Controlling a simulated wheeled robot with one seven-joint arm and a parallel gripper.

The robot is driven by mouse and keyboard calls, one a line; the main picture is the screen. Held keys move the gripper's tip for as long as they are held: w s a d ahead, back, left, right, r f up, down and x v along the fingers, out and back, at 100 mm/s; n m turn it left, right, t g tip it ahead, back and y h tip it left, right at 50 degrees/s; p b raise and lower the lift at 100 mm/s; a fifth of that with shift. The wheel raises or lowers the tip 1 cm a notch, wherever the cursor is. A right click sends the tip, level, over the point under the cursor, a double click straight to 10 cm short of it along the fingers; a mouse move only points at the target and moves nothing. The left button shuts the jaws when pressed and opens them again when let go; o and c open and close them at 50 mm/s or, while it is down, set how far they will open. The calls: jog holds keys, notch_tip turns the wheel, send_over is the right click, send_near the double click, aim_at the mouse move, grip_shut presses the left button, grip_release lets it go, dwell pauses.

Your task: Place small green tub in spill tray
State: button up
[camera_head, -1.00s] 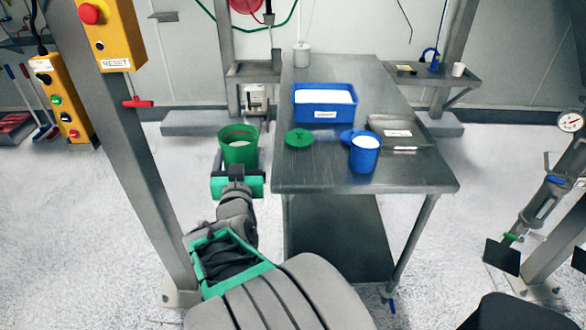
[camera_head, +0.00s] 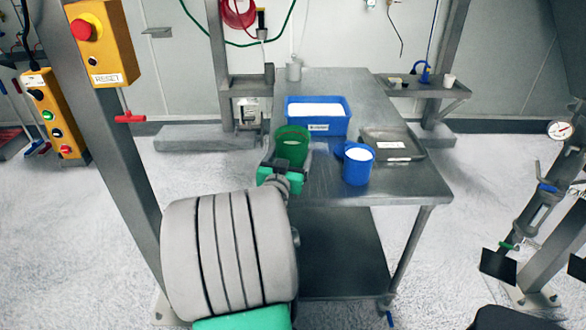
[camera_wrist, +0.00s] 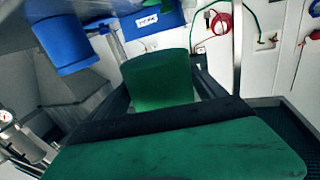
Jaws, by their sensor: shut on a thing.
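My gripper (camera_head: 287,163) is shut on the small green tub (camera_head: 292,140), which is upright with pale content showing inside. It holds the tub at the table's left edge, in front of the blue bin; the height above the table is hard to tell. In the wrist view the tub (camera_wrist: 160,80) sits between my fingers. A shallow grey metal tray (camera_head: 405,153) with a white label, likely the spill tray, lies on the table to the right of the tub. The label is too small to read.
A blue jug of white powder (camera_head: 357,168) stands between the green tub and the grey tray. A blue bin of white powder (camera_head: 333,126) stands behind. The steel table (camera_head: 400,186) has bare room at its front. A post (camera_head: 125,190) stands left.

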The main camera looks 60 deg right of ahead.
jog(key=d+f, duration=0.1)
jog(key=w+d+f, duration=0.1)
jog(key=d+f, duration=0.1)
jog(key=w+d+f, duration=0.1)
jog(key=d+f, duration=0.1)
jog(key=shift+d+f, duration=0.15)
jog(key=shift+f, duration=0.05)
jog(key=f, duration=0.2)
jog(key=d+f, duration=0.1)
jog(key=f, duration=0.1)
jog(key=shift+w, duration=0.25)
jog(key=shift+r, duration=0.1)
jog(key=shift+f+b, duration=0.35)
jog(key=shift+b, duration=0.25)
jog(key=o, duration=2)
jog(key=shift+c, duration=0.2)
jog(key=shift+r, duration=0.1)
